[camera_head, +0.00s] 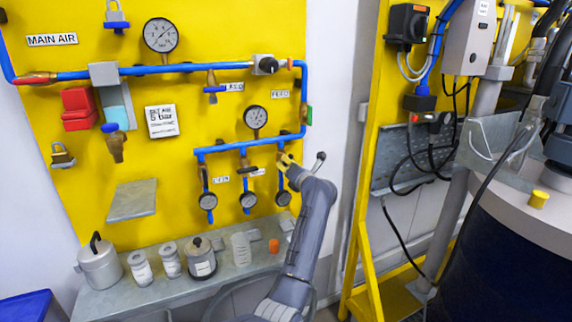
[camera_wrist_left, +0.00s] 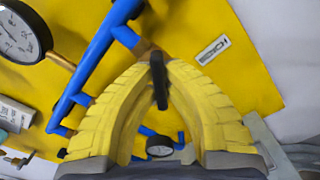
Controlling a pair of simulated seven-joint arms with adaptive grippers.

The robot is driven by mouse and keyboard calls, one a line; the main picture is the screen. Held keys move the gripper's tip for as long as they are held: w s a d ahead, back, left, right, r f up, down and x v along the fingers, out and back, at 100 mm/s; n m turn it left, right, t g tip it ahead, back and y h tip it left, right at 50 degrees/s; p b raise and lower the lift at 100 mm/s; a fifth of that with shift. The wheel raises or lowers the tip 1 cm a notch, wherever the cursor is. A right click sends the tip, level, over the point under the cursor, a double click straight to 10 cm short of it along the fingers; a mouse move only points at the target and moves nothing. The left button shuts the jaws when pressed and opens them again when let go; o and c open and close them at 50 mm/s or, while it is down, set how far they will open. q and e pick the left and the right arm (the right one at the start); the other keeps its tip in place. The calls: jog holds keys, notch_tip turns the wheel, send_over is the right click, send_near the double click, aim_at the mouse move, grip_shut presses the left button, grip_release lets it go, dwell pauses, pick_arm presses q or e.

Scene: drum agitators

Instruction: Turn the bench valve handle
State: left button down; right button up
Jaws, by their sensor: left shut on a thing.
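My left gripper (camera_head: 286,162) is at the lower right of the yellow panel, at the rightmost drop of the lower blue pipe (camera_head: 250,143). In the left wrist view its yellow ridged fingers (camera_wrist_left: 158,66) arch together and are shut on a dark valve handle (camera_wrist_left: 159,88). The handle lies between the fingertips, beside a brass-coloured valve body on the blue pipe (camera_wrist_left: 95,65). In the head view the gripper hides this handle. A small gauge (camera_head: 283,198) hangs below it and also shows between the fingers in the wrist view (camera_wrist_left: 159,146). My right gripper is not in view.
A larger gauge (camera_head: 255,117) sits above the lower pipe. Two neighbouring drops with gauges (camera_head: 208,201) hang to the left. A grey shelf (camera_head: 225,276) below carries pots and jars. A yellow frame (camera_head: 366,200) and a dark drum (camera_head: 510,262) stand at right.

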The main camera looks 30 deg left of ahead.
pick_arm(q)
jog(key=n, duration=0.4)
jog(key=shift+n, duration=2.2)
jog(key=c, duration=1.5)
grip_release()
jog(key=shift+o, duration=0.2)
jog(key=v, duration=1.2)
